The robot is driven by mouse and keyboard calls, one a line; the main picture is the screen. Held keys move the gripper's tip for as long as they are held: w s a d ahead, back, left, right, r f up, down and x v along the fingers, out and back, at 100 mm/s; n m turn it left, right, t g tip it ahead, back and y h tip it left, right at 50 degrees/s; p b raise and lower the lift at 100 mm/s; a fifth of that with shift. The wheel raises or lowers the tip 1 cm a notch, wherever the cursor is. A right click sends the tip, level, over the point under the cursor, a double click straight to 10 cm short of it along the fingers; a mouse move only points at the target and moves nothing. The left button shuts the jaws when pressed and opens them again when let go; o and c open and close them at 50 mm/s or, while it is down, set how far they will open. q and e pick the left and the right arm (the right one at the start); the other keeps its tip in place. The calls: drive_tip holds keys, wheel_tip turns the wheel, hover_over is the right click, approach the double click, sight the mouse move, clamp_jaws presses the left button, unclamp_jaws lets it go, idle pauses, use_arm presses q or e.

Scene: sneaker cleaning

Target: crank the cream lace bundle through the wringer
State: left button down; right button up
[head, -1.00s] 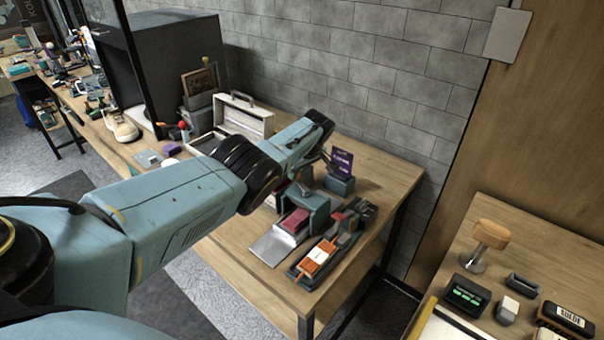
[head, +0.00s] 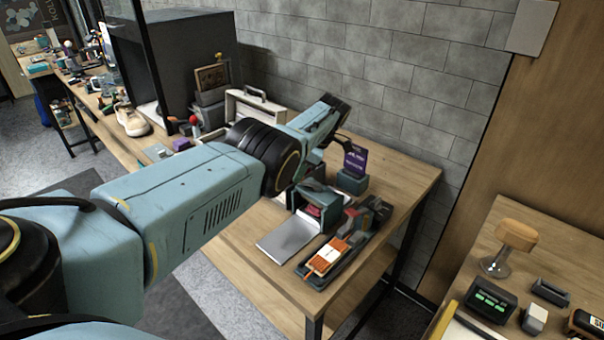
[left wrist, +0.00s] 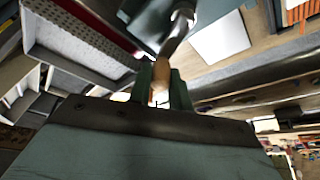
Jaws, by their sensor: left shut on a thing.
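The wringer (head: 306,199) is a small teal housing on the wooden table, with a dark red part (head: 313,210) inside its opening. A pale flat plate (head: 288,240) lies in front of it. My left gripper (head: 309,166) is behind the wringer's top, partly hidden by my own wrist. In the left wrist view its fingers (left wrist: 161,88) are shut on the tan crank handle (left wrist: 160,78), which joins a metal crank arm (left wrist: 178,32). I cannot make out the cream lace bundle in either view. My right gripper is not in view.
A dark tray (head: 335,258) with an orange-and-white item stands right of the plate. A purple card (head: 355,159) on a teal stand is behind the wringer. A white crate (head: 257,112) stands at the back. A second table (head: 535,260) is at the right.

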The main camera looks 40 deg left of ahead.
sight(319, 184)
use_arm(q)
drive_tip(key=shift+s+n, duration=0.15)
drive_tip(key=shift+n, duration=0.25)
drive_tip(key=c, duration=1.3)
unclamp_jaws()
drive_tip(key=p+v, duration=1.2)
drive_tip(key=v, duration=0.1)
drive_tip(key=shift+r+p, duration=0.15)
drive_tip(key=shift+p, duration=0.2)
